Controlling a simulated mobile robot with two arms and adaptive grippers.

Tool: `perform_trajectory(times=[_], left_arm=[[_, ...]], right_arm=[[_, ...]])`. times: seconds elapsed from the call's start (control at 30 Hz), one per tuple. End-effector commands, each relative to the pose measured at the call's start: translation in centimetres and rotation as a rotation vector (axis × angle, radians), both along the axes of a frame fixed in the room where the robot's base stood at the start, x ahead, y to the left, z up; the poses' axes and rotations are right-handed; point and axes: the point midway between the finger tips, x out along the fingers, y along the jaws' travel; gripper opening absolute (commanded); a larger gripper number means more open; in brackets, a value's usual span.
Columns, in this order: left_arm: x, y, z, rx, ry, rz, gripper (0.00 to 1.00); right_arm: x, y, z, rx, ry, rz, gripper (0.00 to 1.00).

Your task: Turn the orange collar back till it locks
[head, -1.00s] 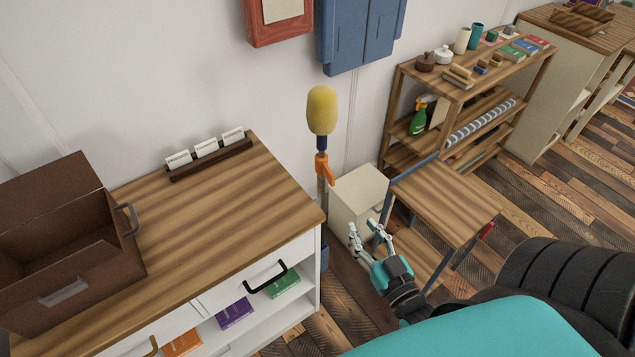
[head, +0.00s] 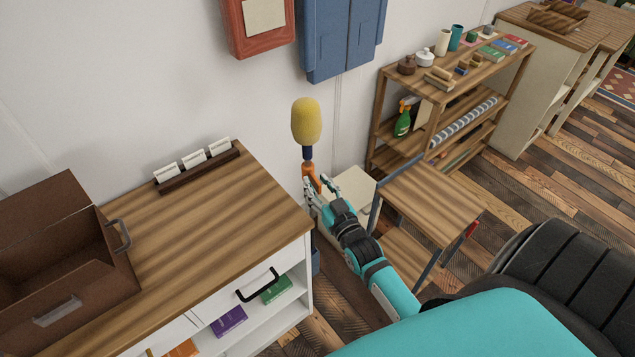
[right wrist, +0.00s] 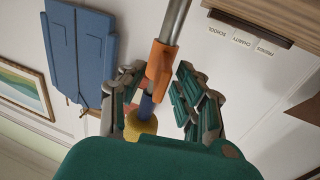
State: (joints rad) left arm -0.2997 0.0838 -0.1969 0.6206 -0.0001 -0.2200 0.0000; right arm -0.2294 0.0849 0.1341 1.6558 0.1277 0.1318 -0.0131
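The orange collar (head: 309,171) sits on an upright pole, below a dark blue neck and a yellow foam head (head: 307,121). In the right wrist view the collar (right wrist: 160,66) has a side lever and sits on a grey metal pole (right wrist: 175,20). My right gripper (head: 325,190) is at the collar, partly hiding it and the pole below. In the right wrist view its fingers (right wrist: 157,100) are spread on either side of the collar and neck, with a clear gap on the right side. I cannot tell whether the left finger touches. My left gripper is out of view.
A wooden-topped cabinet (head: 225,225) stands left of the pole, with a card holder (head: 198,167) and a brown box (head: 60,265). A cream box (head: 352,187) and a small wooden table (head: 430,200) stand right. A blue wall cabinet (head: 342,40) hangs above.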

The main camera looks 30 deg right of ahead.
Motion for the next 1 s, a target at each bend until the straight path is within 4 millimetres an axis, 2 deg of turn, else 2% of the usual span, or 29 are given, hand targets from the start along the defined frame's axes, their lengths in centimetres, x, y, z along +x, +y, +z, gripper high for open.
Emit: perform_trajectory(times=[0.33,0.6,1.0], left_arm=[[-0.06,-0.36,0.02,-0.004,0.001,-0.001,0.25],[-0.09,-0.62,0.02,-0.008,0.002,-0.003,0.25],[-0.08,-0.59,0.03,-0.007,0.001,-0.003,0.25]], right_arm=[[0.43,-0.07,-0.02,0.0,0.001,0.0,0.33],[0.4,-0.06,-0.02,0.0,0.0,0.0,0.0],[0.36,-0.11,-0.02,0.0,0.0,0.0,0.0]])
